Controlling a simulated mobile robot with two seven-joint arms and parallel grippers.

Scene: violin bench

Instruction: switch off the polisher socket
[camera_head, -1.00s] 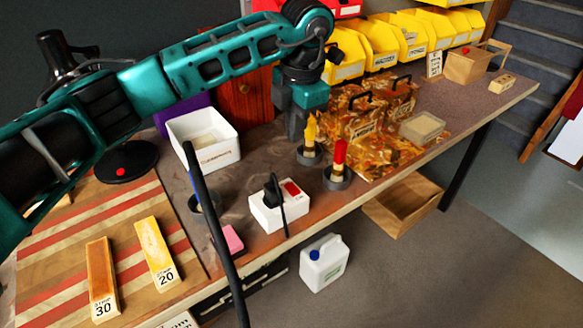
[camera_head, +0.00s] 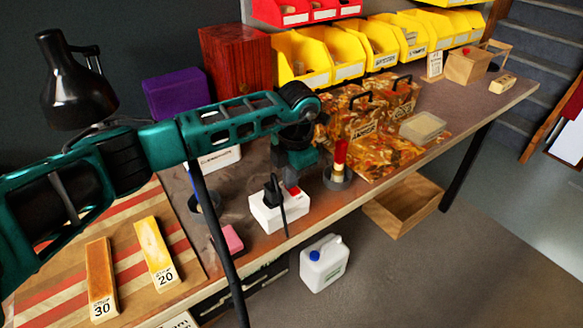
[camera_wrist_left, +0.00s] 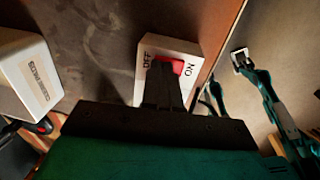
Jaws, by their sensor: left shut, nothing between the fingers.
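The polisher socket is a white box (camera_head: 265,218) near the front edge of the bench, with a black plug (camera_head: 271,190) and a red rocker switch on top. In the left wrist view the red rocker (camera_wrist_left: 177,67) lies between the words OFF on the left and ON on the right. My left gripper (camera_head: 295,180) points down just behind the rocker end of the socket. In the left wrist view its shut, empty fingers (camera_wrist_left: 163,68) overlap the rocker's OFF side. I cannot tell whether they touch it or which way it is tipped.
A red-tipped bottle (camera_head: 339,163) in a round holder stands close right of my left gripper. A pink block (camera_head: 231,238) lies left of the socket. A white container (camera_head: 222,160) is partly hidden behind my arm. Patterned boxes (camera_head: 350,120) stand behind.

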